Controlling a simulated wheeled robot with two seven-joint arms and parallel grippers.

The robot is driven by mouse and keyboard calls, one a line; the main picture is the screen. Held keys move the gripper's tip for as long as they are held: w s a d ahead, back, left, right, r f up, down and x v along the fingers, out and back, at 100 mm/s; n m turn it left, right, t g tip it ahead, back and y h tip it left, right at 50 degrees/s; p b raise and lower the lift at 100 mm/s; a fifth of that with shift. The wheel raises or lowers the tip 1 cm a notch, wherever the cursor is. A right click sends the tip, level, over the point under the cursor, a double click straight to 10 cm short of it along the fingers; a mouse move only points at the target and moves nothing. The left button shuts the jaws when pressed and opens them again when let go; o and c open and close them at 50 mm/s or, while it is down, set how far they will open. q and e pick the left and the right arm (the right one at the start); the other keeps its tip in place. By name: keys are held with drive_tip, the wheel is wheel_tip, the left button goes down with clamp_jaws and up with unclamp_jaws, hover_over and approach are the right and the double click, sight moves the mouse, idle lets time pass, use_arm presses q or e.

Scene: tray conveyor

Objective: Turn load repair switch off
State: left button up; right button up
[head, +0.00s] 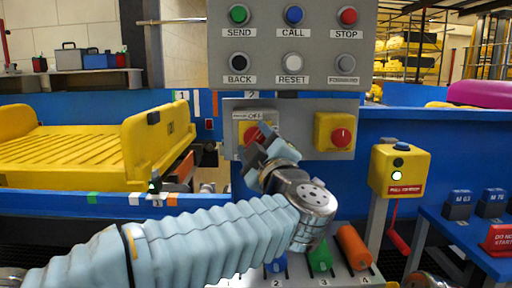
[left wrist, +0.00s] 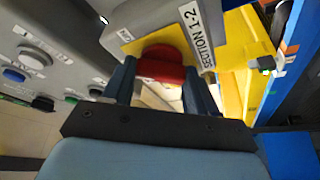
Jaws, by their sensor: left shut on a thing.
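A grey panel (head: 290,107) carries two yellow switch boxes with red knobs. The left box (head: 243,129) is partly hidden by my left gripper (head: 262,147). In the left wrist view its red knob (left wrist: 162,64) sits between the two dark fingers of my left gripper (left wrist: 160,82), which is shut on it. A white label beside it seems to read "SECTION 1-2" (left wrist: 197,40). The right box (head: 323,132) has its red knob (head: 341,136) in plain view. I cannot read "load repair" on either. My right gripper is not in view.
A button panel (head: 292,45) with SEND, CALL, STOP, BACK and RESET hangs just above. A yellow tray (head: 80,150) stands at the left. Coloured numbered pieces (head: 353,247) lie below.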

use_arm(q)
drive_tip(key=shift+n+g+y, duration=0.15)
drive_tip(key=shift+n+g, duration=0.65)
drive_tip(key=shift+n, duration=1.2)
drive_tip(key=shift+n+g+y, duration=0.15)
drive_tip(key=shift+n+g, duration=0.65)
drive_tip(key=shift+n, duration=1.2)
drive_tip(key=o, duration=1.1)
drive_tip(key=shift+c, duration=0.2)
drive_tip(key=v, duration=1.4)
drive_tip(key=shift+b, duration=0.4)
